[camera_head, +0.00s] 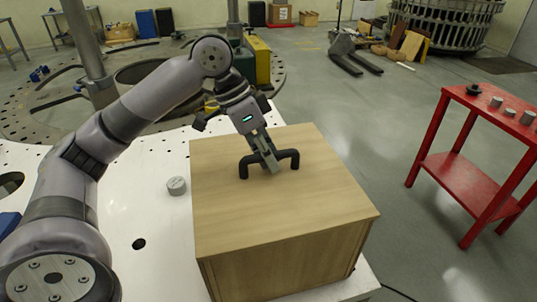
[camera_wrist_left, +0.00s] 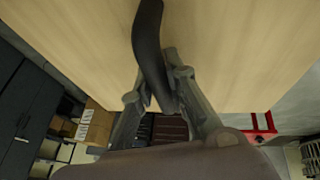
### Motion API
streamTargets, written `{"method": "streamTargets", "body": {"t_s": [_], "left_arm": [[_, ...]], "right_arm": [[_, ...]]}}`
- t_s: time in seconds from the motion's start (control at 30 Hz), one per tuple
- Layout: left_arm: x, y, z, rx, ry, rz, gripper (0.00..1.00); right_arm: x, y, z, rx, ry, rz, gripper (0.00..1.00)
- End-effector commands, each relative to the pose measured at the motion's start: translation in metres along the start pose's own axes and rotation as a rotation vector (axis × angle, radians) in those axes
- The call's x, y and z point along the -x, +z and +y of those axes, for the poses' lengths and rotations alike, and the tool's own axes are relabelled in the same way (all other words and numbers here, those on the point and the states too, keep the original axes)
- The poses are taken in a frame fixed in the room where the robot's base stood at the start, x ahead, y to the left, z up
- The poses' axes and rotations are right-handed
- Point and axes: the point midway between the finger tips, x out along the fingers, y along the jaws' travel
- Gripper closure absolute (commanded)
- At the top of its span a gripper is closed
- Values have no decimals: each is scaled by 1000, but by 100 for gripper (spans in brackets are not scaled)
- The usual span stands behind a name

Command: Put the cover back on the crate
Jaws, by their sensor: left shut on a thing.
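The wooden crate (camera_head: 285,260) stands on the white plate. Its flat wooden cover (camera_head: 320,205) appears to lie on top, with no clear gap at the edges that I can see. A black bar handle (camera_head: 245,163) rises from the cover. My left gripper (camera_head: 270,163) comes down from above and is shut on the middle of the handle. In the left wrist view the handle (camera_wrist_left: 149,45) runs between the fingers, close to the cover's wooden surface (camera_wrist_left: 230,50). The inside of the crate is hidden. My right gripper is not in view.
A small grey cylinder (camera_head: 176,186) stands on the white plate (camera_head: 150,235) left of the crate. A red table (camera_head: 465,170) with small metal parts stands at the right. The floor between the crate and the red table is clear.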

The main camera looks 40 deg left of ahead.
Motion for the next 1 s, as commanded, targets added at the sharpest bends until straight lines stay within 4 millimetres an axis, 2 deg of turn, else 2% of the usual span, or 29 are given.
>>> {"method": "streamTargets", "body": {"t_s": [0.03,0.07,0.33,0.73,0.87,1.0], "left_arm": [[0,0,0,0,-1,3,100],[-1,1,0,0,0,-1,84],[-1,1,0,1,0,-1,66],[5,-1,0,1,-2,2,66],[25,-2,0,1,-3,4,66],[57,-2,0,1,-3,5,66]], "right_arm": [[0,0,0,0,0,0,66],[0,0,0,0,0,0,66],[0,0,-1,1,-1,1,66],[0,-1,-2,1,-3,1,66],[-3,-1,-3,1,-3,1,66],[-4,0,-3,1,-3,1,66]]}}
